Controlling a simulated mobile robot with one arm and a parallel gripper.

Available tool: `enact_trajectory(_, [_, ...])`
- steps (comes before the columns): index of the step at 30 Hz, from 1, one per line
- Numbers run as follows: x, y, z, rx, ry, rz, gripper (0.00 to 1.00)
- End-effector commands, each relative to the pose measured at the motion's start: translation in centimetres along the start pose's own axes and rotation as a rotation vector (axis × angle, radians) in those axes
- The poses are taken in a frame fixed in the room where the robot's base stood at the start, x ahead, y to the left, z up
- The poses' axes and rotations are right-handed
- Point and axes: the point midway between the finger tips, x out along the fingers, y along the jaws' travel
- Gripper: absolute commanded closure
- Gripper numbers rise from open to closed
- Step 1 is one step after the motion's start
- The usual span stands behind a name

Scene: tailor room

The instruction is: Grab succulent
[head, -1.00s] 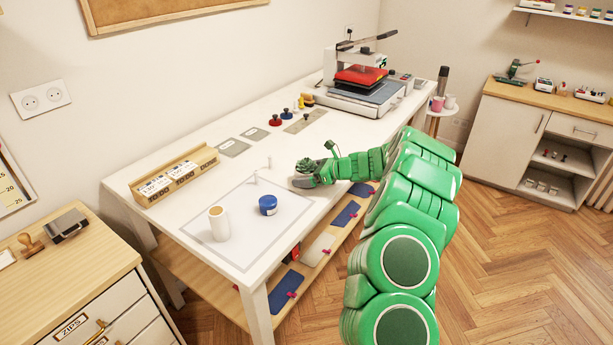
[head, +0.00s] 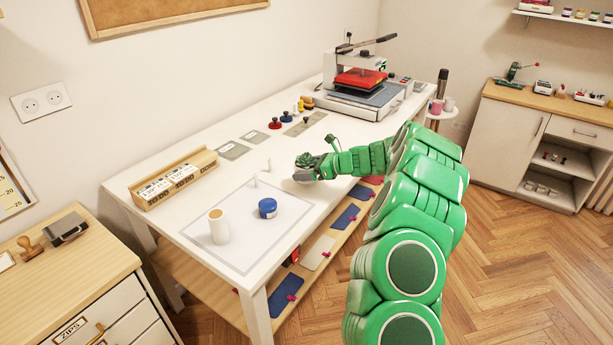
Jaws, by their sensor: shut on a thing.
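The succulent (head: 304,160) is a small dark green rosette at the tip of my gripper (head: 310,168), in the head view. My gripper is shut on it, just above the white table (head: 340,140), near the front edge. The arm comes in from the right. The lower part of the succulent is mostly hidden by the gripper, and I cannot tell whether it touches the table.
A white cup (head: 218,227) and a blue jar (head: 267,208) stand on the outlined mat (head: 200,215) to the left. A wooden card holder (head: 175,180) is at the left back. A heat press (head: 362,82) fills the far end.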

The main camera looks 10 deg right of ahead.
Motion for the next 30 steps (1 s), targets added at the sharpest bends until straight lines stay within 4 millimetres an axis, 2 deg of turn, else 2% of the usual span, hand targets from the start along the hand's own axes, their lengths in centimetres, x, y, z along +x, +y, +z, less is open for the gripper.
enact_trajectory(16, [-4.9,4.2,4.7,-0.001,-0.003,-0.002,0.53])
enact_trajectory(30, [-9.0,9.3,6.0,-0.001,-0.002,-0.002,0.53])
